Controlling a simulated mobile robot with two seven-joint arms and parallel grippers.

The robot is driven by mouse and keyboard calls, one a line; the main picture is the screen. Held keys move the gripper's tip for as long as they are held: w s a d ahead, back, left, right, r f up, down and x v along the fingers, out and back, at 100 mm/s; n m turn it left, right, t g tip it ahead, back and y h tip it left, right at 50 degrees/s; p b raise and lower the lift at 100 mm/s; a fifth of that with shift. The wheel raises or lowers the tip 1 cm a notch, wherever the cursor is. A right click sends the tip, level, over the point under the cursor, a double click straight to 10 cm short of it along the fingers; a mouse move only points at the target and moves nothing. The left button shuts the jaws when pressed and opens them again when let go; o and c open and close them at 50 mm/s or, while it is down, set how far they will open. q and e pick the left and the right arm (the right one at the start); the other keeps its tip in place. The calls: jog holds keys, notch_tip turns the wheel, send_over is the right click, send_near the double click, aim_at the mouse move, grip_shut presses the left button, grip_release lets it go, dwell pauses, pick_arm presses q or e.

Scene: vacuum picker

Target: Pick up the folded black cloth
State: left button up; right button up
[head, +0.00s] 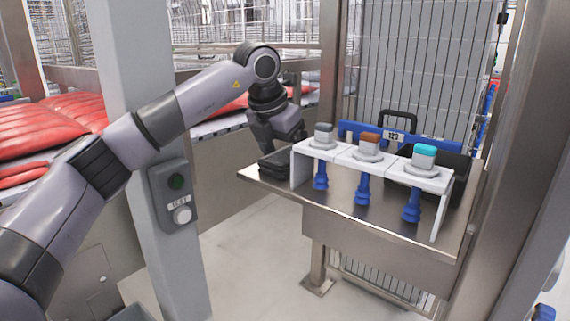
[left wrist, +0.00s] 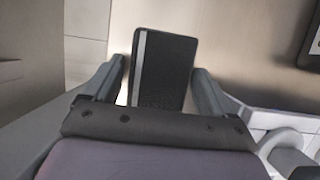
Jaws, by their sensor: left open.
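The folded black cloth (head: 274,163) lies on the steel table (head: 345,204) near its left corner, left of the white stand. In the left wrist view the cloth (left wrist: 165,72) is a dark rectangle with a light grey strip along its left side. My left gripper (head: 272,152) points down at the cloth from above. Its two fingers (left wrist: 160,82) are open, one on each side of the cloth in the wrist view. I cannot tell whether they touch it. My right gripper is not in view.
A white stand (head: 437,182) holds several suction pickers with blue bellows, close right of my left gripper. A black bin (head: 461,168) and a blue rail stand behind it. A grey post (head: 150,100) with a button box (head: 172,196) stands left of the table. The table front is clear.

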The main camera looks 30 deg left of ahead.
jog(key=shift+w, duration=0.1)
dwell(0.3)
pick_arm(q)
jog(key=shift+f, duration=0.1)
jog(key=c, duration=0.7)
notch_tip(320, 180, up, 13)
jog(key=p, duration=0.4)
notch_tip(320, 180, up, 6)
jog(key=r+p, duration=0.1)
jog(key=p, duration=0.1)
send_over(286, 154)
jog(key=shift+r, duration=0.15)
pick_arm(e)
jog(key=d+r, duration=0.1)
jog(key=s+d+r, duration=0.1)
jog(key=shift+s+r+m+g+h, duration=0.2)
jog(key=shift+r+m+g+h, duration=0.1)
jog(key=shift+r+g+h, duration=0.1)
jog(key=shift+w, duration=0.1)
